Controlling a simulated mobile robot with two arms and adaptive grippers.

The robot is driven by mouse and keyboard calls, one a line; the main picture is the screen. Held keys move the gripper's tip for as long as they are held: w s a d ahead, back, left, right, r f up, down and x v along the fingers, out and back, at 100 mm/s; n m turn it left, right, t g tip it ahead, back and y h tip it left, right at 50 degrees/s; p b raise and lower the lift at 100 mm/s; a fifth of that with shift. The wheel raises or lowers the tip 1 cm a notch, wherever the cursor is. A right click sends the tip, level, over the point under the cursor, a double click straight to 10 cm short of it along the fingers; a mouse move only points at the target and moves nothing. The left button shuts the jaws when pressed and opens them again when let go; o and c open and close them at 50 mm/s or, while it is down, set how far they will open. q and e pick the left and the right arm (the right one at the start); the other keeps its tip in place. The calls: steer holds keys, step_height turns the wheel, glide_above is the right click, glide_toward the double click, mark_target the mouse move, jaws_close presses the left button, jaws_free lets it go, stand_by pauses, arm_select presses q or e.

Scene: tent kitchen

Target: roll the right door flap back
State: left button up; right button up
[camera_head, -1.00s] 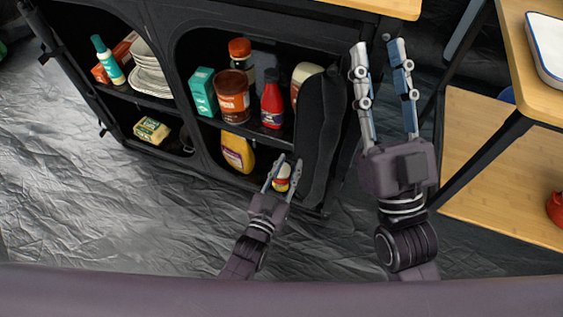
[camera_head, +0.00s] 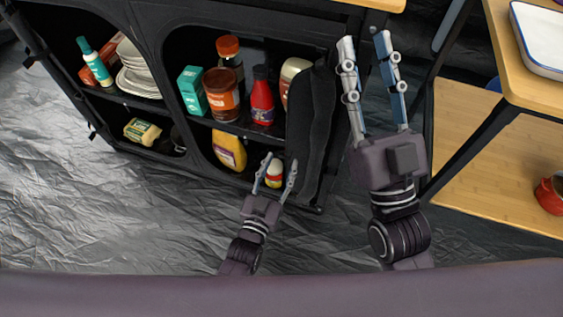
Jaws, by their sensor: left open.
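The right door flap (camera_head: 316,125) is a dark fabric strip, gathered at the right edge of the black cabinet's right opening. It hangs bunched from near the top of the opening down to the base. My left gripper (camera_head: 280,163) is open in front of the lower right of that opening, its right finger close to the flap's lower left edge; I cannot tell whether they touch. My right gripper (camera_head: 364,42) is open and empty, to the right of the flap, with its fingers pointing up the picture.
The opening shows a red bottle (camera_head: 261,95), a brown jar (camera_head: 221,94), a teal box (camera_head: 192,90) and a yellow bottle (camera_head: 229,150). A small bottle (camera_head: 274,173) sits by my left fingers. A wooden shelf unit (camera_head: 480,150) stands right; foil-like floor (camera_head: 60,190) is clear at left.

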arm_select(q)
steer(key=v, duration=1.1)
